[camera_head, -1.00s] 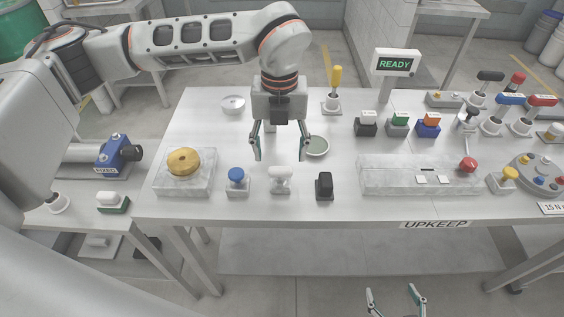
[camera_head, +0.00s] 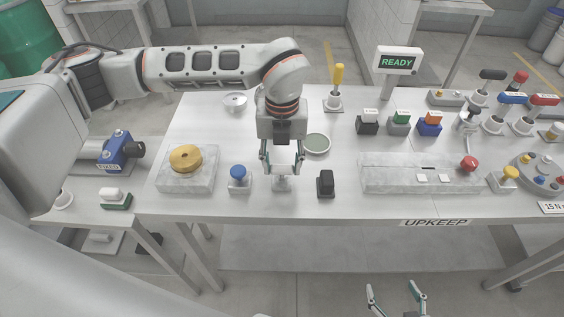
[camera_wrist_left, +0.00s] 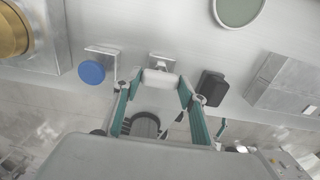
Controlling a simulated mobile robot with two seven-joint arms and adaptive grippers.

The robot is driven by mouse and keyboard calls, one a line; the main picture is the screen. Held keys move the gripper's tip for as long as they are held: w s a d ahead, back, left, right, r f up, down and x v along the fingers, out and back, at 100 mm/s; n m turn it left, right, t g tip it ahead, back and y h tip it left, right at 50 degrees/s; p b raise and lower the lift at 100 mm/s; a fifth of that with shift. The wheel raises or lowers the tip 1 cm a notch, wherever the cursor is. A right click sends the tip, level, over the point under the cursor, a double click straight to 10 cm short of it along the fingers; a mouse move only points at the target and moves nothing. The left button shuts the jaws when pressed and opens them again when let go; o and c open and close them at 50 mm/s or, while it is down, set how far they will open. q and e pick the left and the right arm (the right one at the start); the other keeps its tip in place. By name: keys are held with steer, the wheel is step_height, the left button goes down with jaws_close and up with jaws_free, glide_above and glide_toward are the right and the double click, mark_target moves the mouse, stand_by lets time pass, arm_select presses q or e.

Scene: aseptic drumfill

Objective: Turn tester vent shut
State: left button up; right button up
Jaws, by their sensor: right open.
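A white T-shaped handle (camera_head: 282,184) on a small grey block stands at the table's front, between a blue knob (camera_head: 238,174) and a black one (camera_head: 325,183). No label tells which is the tester vent. My left gripper (camera_head: 282,170) points down at the white handle, its fingers at both ends of it. In the left wrist view the white handle (camera_wrist_left: 160,80) spans the fingertips, which look closed against it; its lower part is partly hidden. My right gripper (camera_head: 392,287) is open and empty, low at the bottom edge, in front of the table.
A brass disc on a pale block (camera_head: 185,160) stands to the left. A green-grey dish (camera_head: 317,143) lies just behind my left gripper. A sign (camera_head: 397,62) reads READY.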

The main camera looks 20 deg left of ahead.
arm_select(q)
steer(key=shift+m, duration=0.4)
steer(key=m+b, duration=0.1)
steer(key=m, duration=0.1)
steer(key=shift+m+b, duration=0.35)
steer(key=shift+m, duration=0.05)
steer(key=m+b, duration=0.1)
steer(key=m, duration=0.3)
steer(key=shift+m, duration=0.3)
steer(key=m, duration=0.4)
steer(key=shift+m, duration=0.3)
steer(key=m, duration=0.4)
steer(key=shift+m, duration=0.7)
steer(key=o, duration=1.1)
